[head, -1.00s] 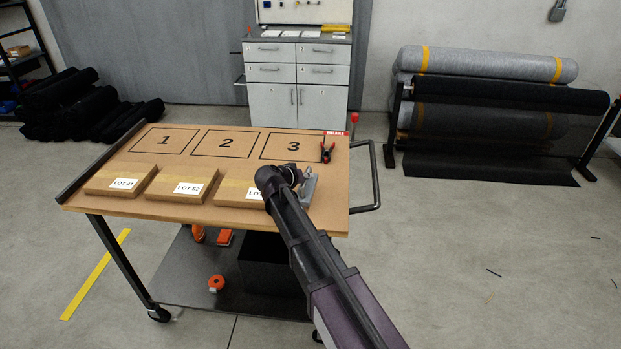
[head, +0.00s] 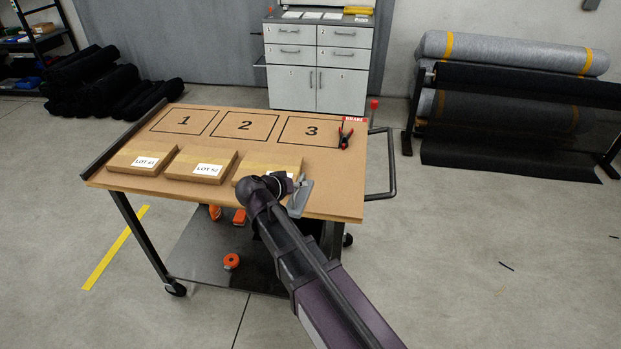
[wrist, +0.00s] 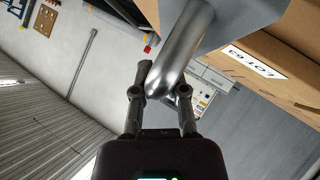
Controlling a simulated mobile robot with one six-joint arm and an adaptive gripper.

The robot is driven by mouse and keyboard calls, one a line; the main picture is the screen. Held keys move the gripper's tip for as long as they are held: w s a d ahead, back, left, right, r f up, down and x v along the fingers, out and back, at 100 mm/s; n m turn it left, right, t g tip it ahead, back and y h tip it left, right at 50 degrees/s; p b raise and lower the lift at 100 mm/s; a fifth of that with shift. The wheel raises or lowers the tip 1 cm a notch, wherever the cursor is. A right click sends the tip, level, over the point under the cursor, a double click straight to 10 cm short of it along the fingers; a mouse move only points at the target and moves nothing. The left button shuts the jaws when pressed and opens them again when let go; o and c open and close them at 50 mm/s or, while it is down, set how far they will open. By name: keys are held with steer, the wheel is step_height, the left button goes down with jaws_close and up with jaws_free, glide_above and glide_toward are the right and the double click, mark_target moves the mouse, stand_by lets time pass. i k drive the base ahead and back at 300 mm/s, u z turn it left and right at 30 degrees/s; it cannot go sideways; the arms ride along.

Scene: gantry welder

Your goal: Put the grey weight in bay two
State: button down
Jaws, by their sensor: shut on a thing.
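In the wrist view my gripper (wrist: 160,93) is shut on a shiny grey metal piece (wrist: 183,50), which I take for the grey weight. In the head view the grey weight (head: 301,198) shows partly behind my wrist, over the table's near edge; whether it touches the table I cannot tell. Bay two (head: 245,126) is a black-outlined rectangle marked 2, in the middle of the back row, and it is empty.
Bays 1 (head: 184,121) and 3 (head: 300,132) flank it, with a red and black clamp (head: 345,133) at bay 3's right side. Flat boxes (head: 142,158) (head: 201,166) (head: 250,166) line the near side. A raised rail (head: 130,140) edges the table's left.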

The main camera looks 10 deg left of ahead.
mark_target(243, 129)
steer(key=k, duration=0.65)
steer(key=u, duration=0.5)
steer(key=i, duration=1.7)
steer(key=z, duration=0.1)
